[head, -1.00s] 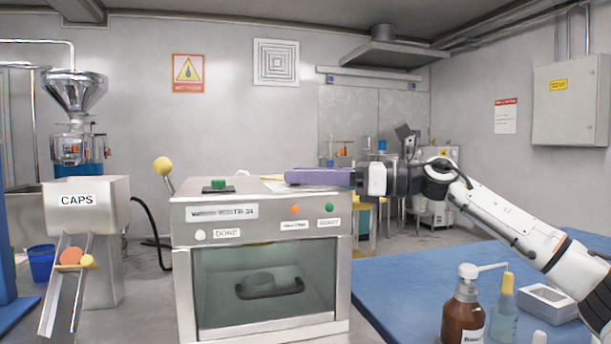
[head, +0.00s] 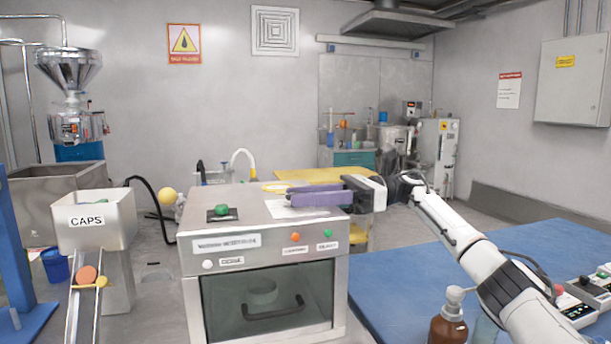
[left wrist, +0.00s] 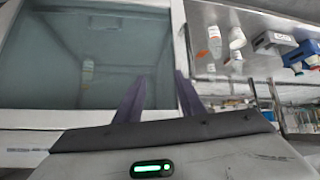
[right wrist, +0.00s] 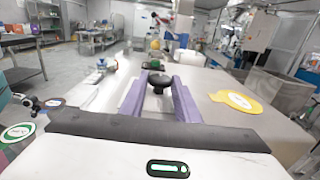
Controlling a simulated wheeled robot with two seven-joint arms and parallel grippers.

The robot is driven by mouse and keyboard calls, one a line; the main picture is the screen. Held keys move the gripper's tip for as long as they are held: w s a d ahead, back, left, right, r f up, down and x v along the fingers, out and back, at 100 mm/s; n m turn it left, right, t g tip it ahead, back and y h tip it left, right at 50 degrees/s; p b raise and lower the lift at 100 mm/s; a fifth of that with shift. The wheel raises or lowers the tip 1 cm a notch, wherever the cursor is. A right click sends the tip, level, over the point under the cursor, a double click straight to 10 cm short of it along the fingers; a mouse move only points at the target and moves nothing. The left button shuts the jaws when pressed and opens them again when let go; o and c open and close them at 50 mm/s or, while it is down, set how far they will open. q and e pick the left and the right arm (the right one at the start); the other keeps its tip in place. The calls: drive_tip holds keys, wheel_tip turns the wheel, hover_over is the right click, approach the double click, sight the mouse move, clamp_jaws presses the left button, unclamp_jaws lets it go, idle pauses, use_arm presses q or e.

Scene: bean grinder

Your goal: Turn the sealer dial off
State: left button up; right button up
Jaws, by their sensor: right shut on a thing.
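The steel machine with a glass door (head: 265,287), which I take as the sealer, stands in the middle of the head view. My right gripper (head: 290,196) is over the right part of its top, with purple fingers pointing left. In the right wrist view a round black knob, which I take as the dial (right wrist: 158,80), sits between the purple fingers of my right gripper (right wrist: 158,88), shut on it. Its setting cannot be read. My left gripper (left wrist: 158,80) is open and empty before a glass pane, and is outside the head view.
A green button (head: 221,210) on a black plate is on the machine's top left. A lever with a yellow ball (head: 168,196) stands at its left. The CAPS hopper (head: 92,215) is further left. A blue table (head: 400,285) with a brown bottle (head: 449,318) is at the right.

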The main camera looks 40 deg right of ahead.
drive_tip(key=shift+n+g+p, duration=0.3)
drive_tip(key=shift+g+p, duration=0.1)
drive_tip(key=shift+p, duration=0.1)
drive_tip(key=o, duration=1)
drive_tip(key=shift+o, duration=0.2)
drive_tip(key=shift+d, duration=0.1)
drive_tip(key=v, duration=0.6)
drive_tip(key=shift+w, duration=0.1)
drive_tip(key=shift+s+d+f, duration=0.1)
drive_tip(key=shift+s+d, duration=0.3)
drive_tip(key=shift+d, duration=0.2)
